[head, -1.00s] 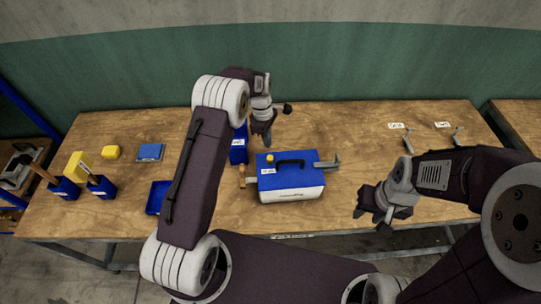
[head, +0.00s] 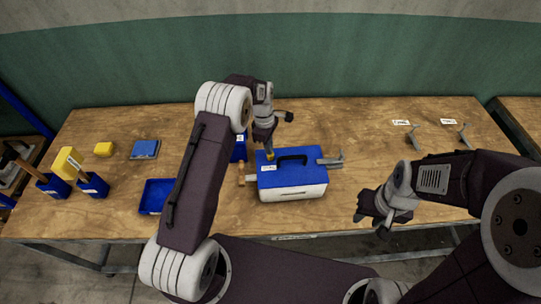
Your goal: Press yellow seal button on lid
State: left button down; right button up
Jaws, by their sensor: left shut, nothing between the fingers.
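The press is a box with a blue lid (head: 300,174) and a white lower body (head: 300,193). It stands on the table, just right of the middle of my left forearm in the head view. The small yellow button (head: 270,156) sits at the lid's back left corner. My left gripper (head: 268,146) is shut and empty, pointing down with its tip directly over the button. The tip appears to meet the button, but contact is hard to confirm. My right gripper (head: 371,221) hangs right of the box, away from it; its jaw opening is unclear.
A black handle (head: 291,158) rises from the lid. Grey metal (head: 331,161) and a wooden-looking piece (head: 241,180) stick out at its sides. A blue bin (head: 155,196) and several yellow and blue items lie left. The wooden table (head: 360,140) is clear behind the box.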

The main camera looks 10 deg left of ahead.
pick_arm(q)
jog(key=shift+f+b, duration=0.55)
jog(key=shift+f, duration=0.3)
jog(key=shift+a+r+p, duration=0.3)
jog(key=shift+a, duration=0.05)
jog(key=shift+w+a+r+p, duration=0.15)
jog(key=shift+a+r+p, duration=0.05)
jog(key=shift+a, duration=0.35)
jog(key=shift+w+a+r+p, duration=0.1)
jog(key=shift+a+r+p, duration=0.1)
jog(key=shift+a, duration=0.3)
jog(key=shift+a+f, duration=0.1)
jog(key=shift+a, duration=0.05)
notch_tip(320, 180, up, 9)
jog(key=b, duration=0.2)
jog(key=shift+a+b, duration=0.3)
jog(key=shift+a, duration=0.15)
